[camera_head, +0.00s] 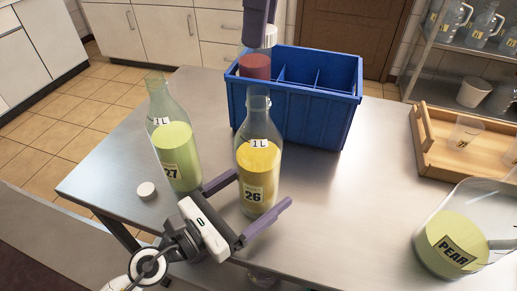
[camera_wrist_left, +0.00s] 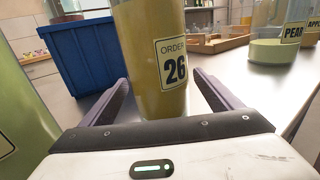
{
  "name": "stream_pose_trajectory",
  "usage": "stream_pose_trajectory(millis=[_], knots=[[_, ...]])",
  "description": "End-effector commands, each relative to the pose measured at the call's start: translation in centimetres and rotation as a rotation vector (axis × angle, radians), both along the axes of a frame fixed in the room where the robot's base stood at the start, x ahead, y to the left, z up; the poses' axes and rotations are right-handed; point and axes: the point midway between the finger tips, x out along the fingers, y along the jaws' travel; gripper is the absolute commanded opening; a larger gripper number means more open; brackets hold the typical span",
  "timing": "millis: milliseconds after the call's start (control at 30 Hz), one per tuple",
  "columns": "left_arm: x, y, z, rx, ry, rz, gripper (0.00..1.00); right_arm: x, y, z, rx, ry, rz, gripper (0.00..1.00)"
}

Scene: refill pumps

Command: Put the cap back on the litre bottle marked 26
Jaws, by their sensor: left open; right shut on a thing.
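The litre bottle marked 26 (camera_head: 258,163) stands upright and uncapped on the steel table, filled with yellow liquid to its shoulder. Its label also shows in the left wrist view (camera_wrist_left: 170,62). My left gripper (camera_head: 258,192) is open, with one purple finger on each side of this bottle's lower part; gaps show in the left wrist view (camera_wrist_left: 160,90). My right gripper (camera_head: 259,18) is shut on a white cap (camera_head: 269,38), above and apart from the bottle's mouth. The fingertips' hold on the cap is partly hidden.
Bottle 27 (camera_head: 177,150), with green liquid, stands close on the left, uncapped. Another white cap (camera_head: 146,190) lies beside it. A blue divided crate (camera_head: 310,112) with a red-filled bottle (camera_head: 255,66) stands behind. A PEAR jug (camera_head: 450,240) and wooden tray (camera_head: 440,165) are right.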

Motion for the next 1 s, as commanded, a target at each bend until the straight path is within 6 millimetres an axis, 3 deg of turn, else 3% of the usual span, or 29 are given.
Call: stream_pose_trajectory(millis=[400, 767, 867, 1000], knots=[[0.3, -0.4, 0.0, 0.001, 0.001, 0.0, 0.85, 0.0, 0.0, 0.0, 0.0, 0.0, 0.0, 0.08], [0.3, -0.4, 0.0, 0.001, 0.001, 0.0, 0.24, 0.0, 0.0, 0.0, 0.0, 0.0, 0.0, 0.08], [0.3, -0.4, 0.0, 0.002, 0.001, 0.0, 0.23, 0.0, 0.0, -0.3, -0.001, 0.001, 0.0, 0.08], [0.3, -0.4, 0.0, 0.001, 0.002, 0.0, 0.23, 0.0, 0.0, -2.3, -0.001, 0.003, 0.002, 0.08]])
